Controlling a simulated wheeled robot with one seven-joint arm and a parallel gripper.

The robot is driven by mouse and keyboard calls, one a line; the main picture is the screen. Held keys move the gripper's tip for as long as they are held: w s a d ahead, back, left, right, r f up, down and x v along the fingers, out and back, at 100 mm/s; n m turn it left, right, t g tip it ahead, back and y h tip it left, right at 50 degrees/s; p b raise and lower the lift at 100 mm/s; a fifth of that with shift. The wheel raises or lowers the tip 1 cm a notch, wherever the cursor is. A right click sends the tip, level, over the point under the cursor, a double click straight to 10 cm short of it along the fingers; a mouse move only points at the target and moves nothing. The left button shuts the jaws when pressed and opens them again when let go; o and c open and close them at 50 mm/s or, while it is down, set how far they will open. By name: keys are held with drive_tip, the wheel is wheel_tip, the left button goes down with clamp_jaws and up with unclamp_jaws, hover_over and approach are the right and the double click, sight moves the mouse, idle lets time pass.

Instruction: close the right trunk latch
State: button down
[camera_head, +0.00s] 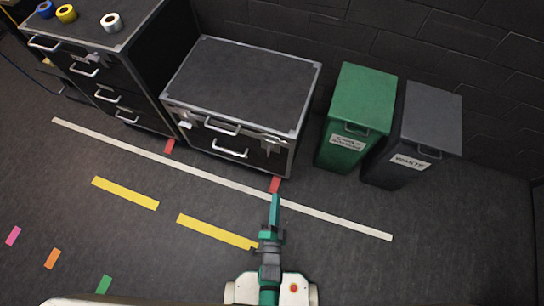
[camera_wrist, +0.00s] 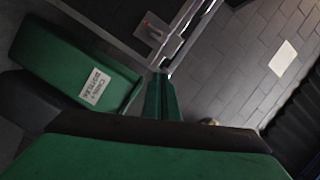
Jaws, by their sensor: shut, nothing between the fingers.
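The trunk (camera_head: 240,75) is a black case with silver edges, standing against the wall with its lid down. Its right latch (camera_head: 271,143) is a silver fitting at the right of the front face. A silver latch fitting (camera_wrist: 152,30) with a small red part shows at the top of the wrist view. I cannot tell whether the latch is fastened. The left latch (camera_head: 185,121) sits at the other front corner. My green gripper (camera_head: 275,202) is shut and empty, in front of the trunk's right side and apart from the latch. Its fingers (camera_wrist: 161,97) also show in the wrist view.
A green bin (camera_head: 362,98) and a grey bin (camera_head: 430,115) stand right of the trunk. A black drawer cabinet (camera_head: 135,60) with tape rolls (camera_head: 66,13) on top stands left. Open floor with a white line (camera_head: 340,222) and yellow strips (camera_head: 125,192) lies in front.

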drive_tip(key=w+d+f+m, duration=0.1)
drive_tip(key=w+f+m, duration=0.45)
drive_tip(key=w, duration=0.35)
approach(269, 150)
drive_tip(key=w+d+f, duration=0.1)
drive_tip(key=w+d, duration=0.4)
drive_tip(key=d, duration=0.1)
drive_tip(key=a, duration=0.1)
drive_tip(key=w+a, duration=0.1)
drive_tip(key=shift+w+a+f+t, duration=0.1)
drive_tip(key=shift+w+a+t, duration=0.15)
drive_tip(key=shift+t, duration=0.15)
drive_tip(key=shift+w+a, duration=0.2)
drive_tip(key=shift+a, duration=0.6)
